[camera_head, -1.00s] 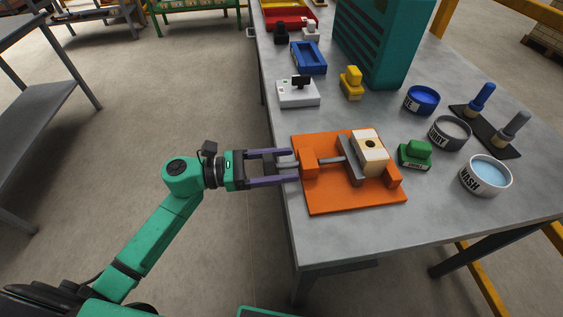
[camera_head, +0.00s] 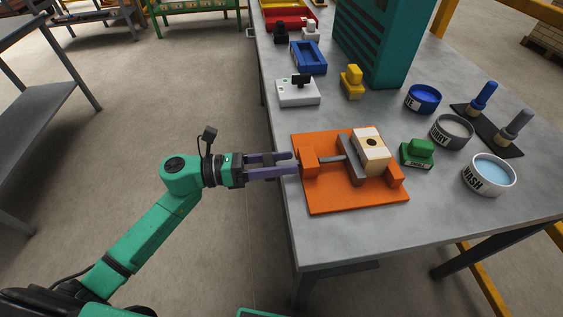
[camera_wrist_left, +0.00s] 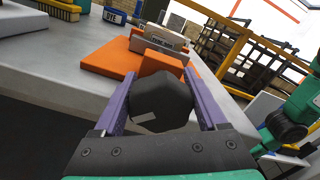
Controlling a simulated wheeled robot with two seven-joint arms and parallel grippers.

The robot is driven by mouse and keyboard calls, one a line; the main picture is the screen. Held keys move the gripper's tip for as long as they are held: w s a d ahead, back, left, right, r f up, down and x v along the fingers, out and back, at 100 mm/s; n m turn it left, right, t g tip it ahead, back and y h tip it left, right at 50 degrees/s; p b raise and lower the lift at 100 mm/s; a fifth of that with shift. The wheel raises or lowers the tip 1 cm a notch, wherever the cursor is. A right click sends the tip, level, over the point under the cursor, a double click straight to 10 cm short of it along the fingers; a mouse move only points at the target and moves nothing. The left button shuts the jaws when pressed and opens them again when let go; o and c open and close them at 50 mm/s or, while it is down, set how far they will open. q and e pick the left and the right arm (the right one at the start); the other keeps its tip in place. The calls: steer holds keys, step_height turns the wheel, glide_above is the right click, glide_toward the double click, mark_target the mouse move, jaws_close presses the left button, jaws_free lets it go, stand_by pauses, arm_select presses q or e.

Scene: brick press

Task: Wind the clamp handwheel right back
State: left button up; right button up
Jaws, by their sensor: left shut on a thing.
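The orange clamp (camera_head: 330,195) sits near the table's left edge, with a grey screw and a grey jaw plate (camera_head: 352,160). A cream block with a dark hole (camera_head: 373,151) stands between that plate and the orange end stop; I cannot tell whether the plate touches it. My left gripper (camera_head: 291,163) is at the clamp's left end, its purple fingers on either side of the handwheel. In the left wrist view the dark, many-sided handwheel (camera_wrist_left: 163,100) fills the space between the fingers, which are shut on it. My right gripper is not in view.
A green stamp (camera_head: 417,153), a wash bowl (camera_head: 488,175), a grey pot (camera_head: 451,131) and a blue pot (camera_head: 421,98) stand right of the clamp. Bare table lies in front.

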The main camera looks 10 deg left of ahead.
arm_select(q)
steer(key=shift+n, duration=0.8)
steer(key=o, duration=1.3)
